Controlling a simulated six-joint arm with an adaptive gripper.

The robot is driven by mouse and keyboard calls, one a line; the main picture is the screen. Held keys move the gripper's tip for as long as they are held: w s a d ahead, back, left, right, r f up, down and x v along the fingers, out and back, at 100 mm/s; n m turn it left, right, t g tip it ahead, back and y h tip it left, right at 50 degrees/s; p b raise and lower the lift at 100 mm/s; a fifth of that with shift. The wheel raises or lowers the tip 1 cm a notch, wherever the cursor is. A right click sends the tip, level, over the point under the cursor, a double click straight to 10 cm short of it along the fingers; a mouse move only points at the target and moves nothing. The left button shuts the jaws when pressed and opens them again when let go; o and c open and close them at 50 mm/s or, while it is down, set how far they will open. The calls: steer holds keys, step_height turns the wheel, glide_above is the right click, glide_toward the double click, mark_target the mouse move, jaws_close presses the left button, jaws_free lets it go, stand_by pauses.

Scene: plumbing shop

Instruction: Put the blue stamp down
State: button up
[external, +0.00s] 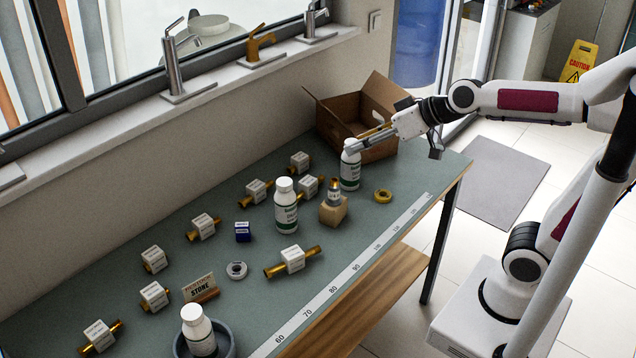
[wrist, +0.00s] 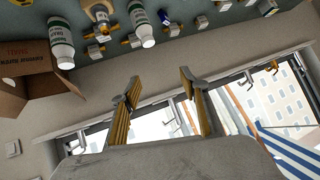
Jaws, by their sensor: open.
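The blue stamp (external: 242,232), a small dark blue block with a pale marking, rests on the green-grey table (external: 130,270) near its middle. In the wrist view a small blue block (wrist: 163,17) at the top edge looks like the same stamp. My gripper (external: 368,138) is open, with nothing between its yellow-padded fingers, which also show in the wrist view (wrist: 159,80). It is raised over the far end of the table, by the cardboard box, well to the right of the stamp. In the external view its fingers overlap a white bottle's cap; I cannot tell whether they touch.
White bottles (external: 286,208) stand near the stamp, by the box (external: 338,113) and in a round grey dish (external: 232,341). A measuring strip (external: 333,290) runs along the front edge.

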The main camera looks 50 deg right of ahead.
steer(key=s+d+f+g+h, duration=0.1)
steer(key=s+d+f, duration=0.2)
steer(key=s, duration=0.3)
steer(key=s+d+f+m+g+h, duration=0.1)
steer(key=s+d+f+g, duration=0.1)
steer(key=s+d+f, duration=0.2)
steer(key=s+d+f+g+h, duration=0.1)
steer(key=s+d+f, duration=0.3)
steer(key=s, duration=0.6)
steer(key=shift+f+h, duration=0.3)
steer(key=shift+f, duration=0.25)
steer(key=shift+d, duration=0.1)
